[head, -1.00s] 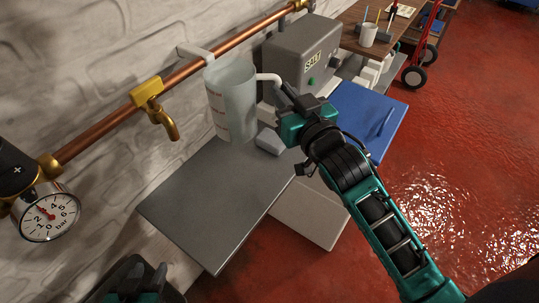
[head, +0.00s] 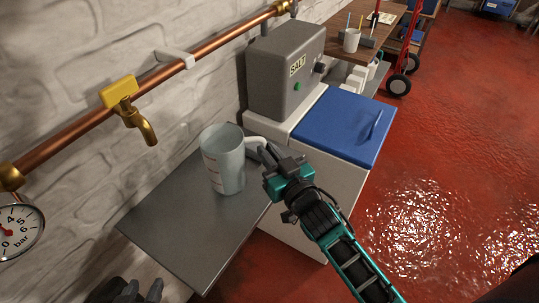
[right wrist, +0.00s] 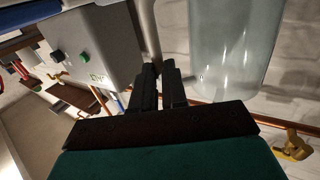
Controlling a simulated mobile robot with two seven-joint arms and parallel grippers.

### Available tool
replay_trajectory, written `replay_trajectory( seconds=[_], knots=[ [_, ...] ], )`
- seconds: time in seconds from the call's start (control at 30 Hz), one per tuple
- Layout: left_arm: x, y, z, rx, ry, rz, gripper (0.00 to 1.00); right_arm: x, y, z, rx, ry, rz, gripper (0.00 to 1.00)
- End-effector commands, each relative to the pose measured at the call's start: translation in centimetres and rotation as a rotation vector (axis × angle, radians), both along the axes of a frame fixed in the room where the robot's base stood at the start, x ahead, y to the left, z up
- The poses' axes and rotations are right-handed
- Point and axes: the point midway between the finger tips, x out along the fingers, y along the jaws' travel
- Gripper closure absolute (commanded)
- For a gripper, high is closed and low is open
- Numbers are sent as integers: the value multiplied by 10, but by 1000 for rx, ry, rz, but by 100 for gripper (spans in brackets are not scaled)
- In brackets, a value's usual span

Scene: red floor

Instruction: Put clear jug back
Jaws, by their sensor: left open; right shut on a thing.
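The clear jug (head: 223,168), a translucent cylinder with red marks on its side, is upright at the grey shelf. I cannot tell whether its base touches the shelf. My right gripper (head: 267,158) is shut on its white handle (head: 254,142), to the right of the jug's body. In the right wrist view the jug (right wrist: 222,50) is at the upper right, and the handle (right wrist: 148,32) runs down to the fingers (right wrist: 158,85). My left gripper (head: 140,290) is open and empty at the bottom left edge, partly cut off.
The grey shelf (head: 175,235) is bare in front of the jug. A brass tap (head: 138,120) on a copper pipe (head: 175,72) is above left. A grey SALT machine (head: 285,70) and a blue-lidded white box (head: 335,120) stand behind right. A pressure gauge (head: 18,232) is far left.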

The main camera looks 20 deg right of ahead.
Motion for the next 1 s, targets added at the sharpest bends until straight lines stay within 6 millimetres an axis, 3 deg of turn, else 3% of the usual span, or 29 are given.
replay_trajectory(
  seconds=[0.27, 0.3, 0.57, 0.87, 1.0],
  knots=[
    [2, -1, 2, -2, -8, -1, 57, 0, 0, -3, 0, -1, 0, 100],
    [2, -1, 2, -2, -8, -1, 57, 0, 0, -3, -1, 0, 0, 86],
    [2, 1, 2, 0, -8, 1, 57, 0, 0, -2, -1, -1, 0, 62],
    [2, 3, 3, 4, -6, 4, 57, 0, 0, 4, -1, -2, 0, 62],
    [2, 4, 2, 5, -6, 6, 57, -16, -3, 1, -1, 2, 0, 62]
  ],
)
